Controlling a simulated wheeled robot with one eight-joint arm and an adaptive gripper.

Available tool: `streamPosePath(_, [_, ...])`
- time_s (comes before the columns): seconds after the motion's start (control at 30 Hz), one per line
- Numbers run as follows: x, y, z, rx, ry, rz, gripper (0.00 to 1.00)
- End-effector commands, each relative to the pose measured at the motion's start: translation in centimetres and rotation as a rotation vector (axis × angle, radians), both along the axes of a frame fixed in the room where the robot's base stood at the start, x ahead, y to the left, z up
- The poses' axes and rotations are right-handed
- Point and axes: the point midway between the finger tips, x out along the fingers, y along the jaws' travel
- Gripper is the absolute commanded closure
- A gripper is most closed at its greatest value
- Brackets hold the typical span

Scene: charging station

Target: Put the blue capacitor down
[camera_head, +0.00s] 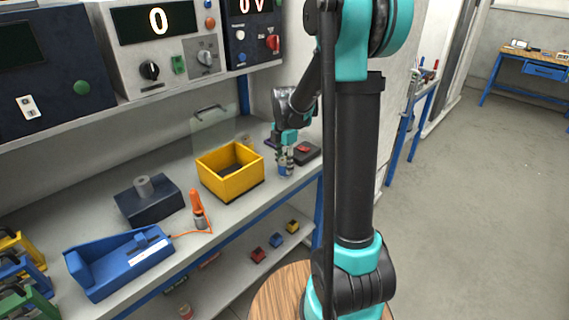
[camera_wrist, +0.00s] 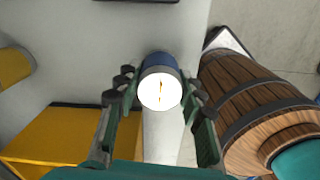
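The blue capacitor (camera_head: 283,169) is a small blue cylinder with a pale end, near the front edge of the grey worktop. In the wrist view the capacitor (camera_wrist: 160,84) is seen end-on, its bright round face towards the camera. My gripper (camera_head: 286,158) points down over it. In the wrist view the fingers of my gripper (camera_wrist: 160,75) stand on both sides of the capacitor, close against it, and appear shut on it. The lower end is at or just above the worktop; I cannot tell whether it touches.
A yellow bin (camera_head: 231,183) stands left of my gripper, and a dark box with a red top (camera_head: 306,152) is just right. A dark block (camera_head: 149,200), an orange-handled tool (camera_head: 198,208) and a blue tray (camera_head: 118,266) lie further left. Instruments (camera_head: 157,48) stand on the shelf above.

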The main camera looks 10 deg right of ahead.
Motion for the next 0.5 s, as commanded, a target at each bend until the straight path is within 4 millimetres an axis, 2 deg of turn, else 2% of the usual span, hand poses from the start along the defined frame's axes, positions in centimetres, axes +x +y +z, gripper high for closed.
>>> streamPosePath(0.03, [0.0, 0.0, 0.0, 0.0, 0.0, 0.0, 0.57])
streamPosePath(0.17, [0.0, 0.0, 0.01, 0.0, 0.0, 0.0, 0.41])
streamPosePath(0.5, [-0.01, 0.0, 0.22, 0.0, 0.0, 0.0, 0.41])
